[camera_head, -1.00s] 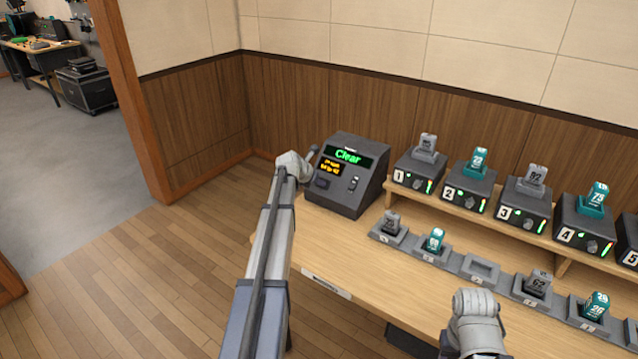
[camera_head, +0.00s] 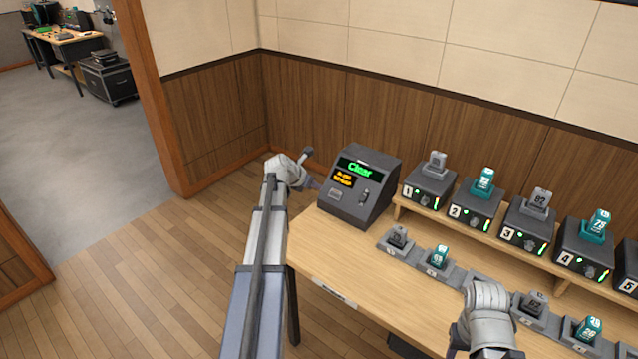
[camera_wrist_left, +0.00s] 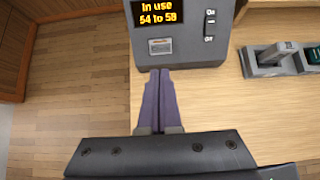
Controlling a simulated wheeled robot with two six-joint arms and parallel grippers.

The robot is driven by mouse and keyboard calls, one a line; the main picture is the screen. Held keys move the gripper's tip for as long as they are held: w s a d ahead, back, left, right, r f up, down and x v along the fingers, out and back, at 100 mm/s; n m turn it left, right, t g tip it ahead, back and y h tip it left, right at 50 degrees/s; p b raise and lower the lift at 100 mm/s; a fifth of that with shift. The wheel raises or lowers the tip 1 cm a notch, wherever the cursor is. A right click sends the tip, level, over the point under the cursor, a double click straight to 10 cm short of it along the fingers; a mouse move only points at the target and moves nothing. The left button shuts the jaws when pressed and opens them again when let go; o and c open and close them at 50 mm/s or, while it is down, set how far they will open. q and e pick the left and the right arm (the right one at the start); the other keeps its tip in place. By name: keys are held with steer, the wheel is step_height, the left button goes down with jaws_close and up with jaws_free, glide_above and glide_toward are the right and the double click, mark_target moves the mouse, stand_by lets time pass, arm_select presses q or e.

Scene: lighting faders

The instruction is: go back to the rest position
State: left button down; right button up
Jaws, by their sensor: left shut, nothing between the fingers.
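My left gripper (camera_head: 314,184) is beside the left side of a dark grey console (camera_head: 347,203) in the head view. In the left wrist view its purple fingers (camera_wrist_left: 160,90) lie together with nothing between them, their tips near the lower edge of the console (camera_wrist_left: 185,50). I cannot tell whether they touch it. The console's screen shows green "Clear" in the head view and orange "In use" text in the wrist view. A grey link of my right arm (camera_head: 487,315) shows at the bottom; the right gripper is out of view.
Numbered fader boxes (camera_head: 430,185) with grey and teal blocks line a raised shelf. Several low holders (camera_head: 437,270) stand before them on the wooden table (camera_head: 345,265). A wood-panelled wall rises behind. Open floor (camera_head: 130,290) lies to the left.

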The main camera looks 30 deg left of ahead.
stand_by(0.6)
arm_select(q)
steer(key=s+d+f+m+g+h, duration=0.1)
steer(key=s+d+f+m+g, duration=0.15)
steer(key=d+m, duration=0.6)
steer(key=s+d+f+m+g, duration=0.1)
steer(key=s+d+m, duration=0.35)
steer(key=d, duration=0.75)
steer(key=s+d+f+m+g+h, duration=0.1)
steer(key=s+d+f+m+g, duration=0.15)
steer(key=d+m, duration=0.65)
steer(key=s+d+m+g+y, duration=0.3)
steer(key=s+d+m+y, duration=0.1)
steer(key=s+d+m, duration=1.1)
steer(key=s+m, duration=0.1)
steer(key=s, duration=0.3)
steer(key=shift+f+m, duration=0.15)
steer(key=shift+m, duration=0.25)
steer(key=shift+d, duration=0.1)
